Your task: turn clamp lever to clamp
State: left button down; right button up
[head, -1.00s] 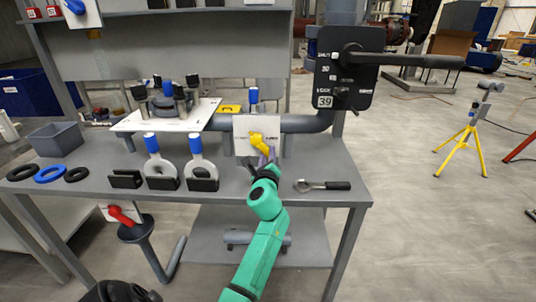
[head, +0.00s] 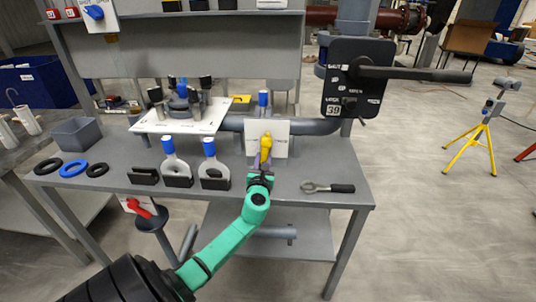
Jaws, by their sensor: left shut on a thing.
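A yellow lever (head: 265,147) stands about upright on a white panel (head: 281,139) at the middle of the grey bench. I take it to be the clamp lever; the panel's lettering is too small to read. My left gripper (head: 262,168) comes from below on a green arm and is shut on the lever's lower end. Its fingers partly hide that end. My right gripper is not in view.
A black panel (head: 341,104) with a long black handle (head: 415,73) stands at the right. A wrench (head: 328,188) lies right of my gripper. Two blue-topped ring tools (head: 212,164) stand left. The bench top (head: 115,189) has free room at its front.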

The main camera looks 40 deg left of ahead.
pick_arm(q)
jog(key=m+p, duration=0.1)
jog(key=s+a+r+m+p, duration=0.1)
jog(key=m+p, duration=0.1)
jog(key=a+m+p, duration=0.1)
jog(key=m, duration=0.1)
jog(key=shift+s+r+p, duration=0.15)
jog(key=shift+s+p, duration=0.1)
jog(key=shift+p, duration=0.05)
jog(key=shift+s+a+r+m+p, duration=0.1)
jog(key=shift+a+m+p, duration=0.05)
jog(key=shift+m+p, duration=0.4)
jog(key=shift+s+a+r+m+p, duration=0.1)
jog(key=shift+m+p, duration=0.2)
jog(key=shift+m, duration=0.35)
jog(key=c, duration=0.6)
grip_release()
jog(key=v, duration=1.4)
jog(key=shift+s+d+p, duration=0.15)
jog(key=shift+s+p, duration=0.1)
jog(key=shift+p, duration=0.2)
